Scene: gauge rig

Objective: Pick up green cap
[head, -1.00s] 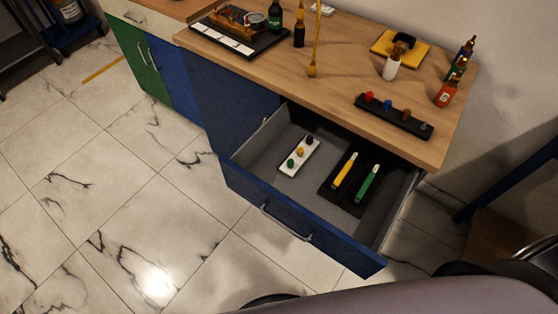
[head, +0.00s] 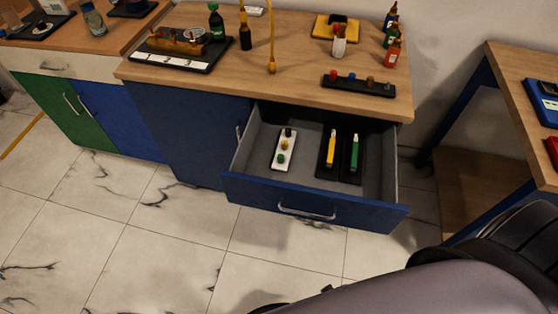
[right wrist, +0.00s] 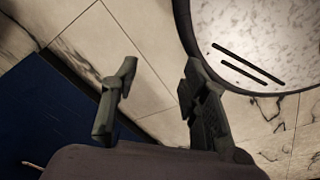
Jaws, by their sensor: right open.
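A small green cap (head: 281,158) sits on a white strip holder (head: 277,164) inside the open drawer (head: 253,170), in the head view. It is at the near end of the strip, with a yellow cap (head: 285,146) and a black cap (head: 289,132) behind it. My right gripper (right wrist: 160,75) shows in the right wrist view, open with nothing between its fingers and floor tiles behind. The green cap is not in that view. The right gripper's fingers do not show in the head view. My left gripper is in neither view.
Beside the strip, a black tray holds a yellow tool (head: 331,147) and a green tool (head: 354,152). The worktop (head: 300,85) overhangs the drawer's back. A second table (head: 510,90) stands at the right. Floor before the drawer is clear at left.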

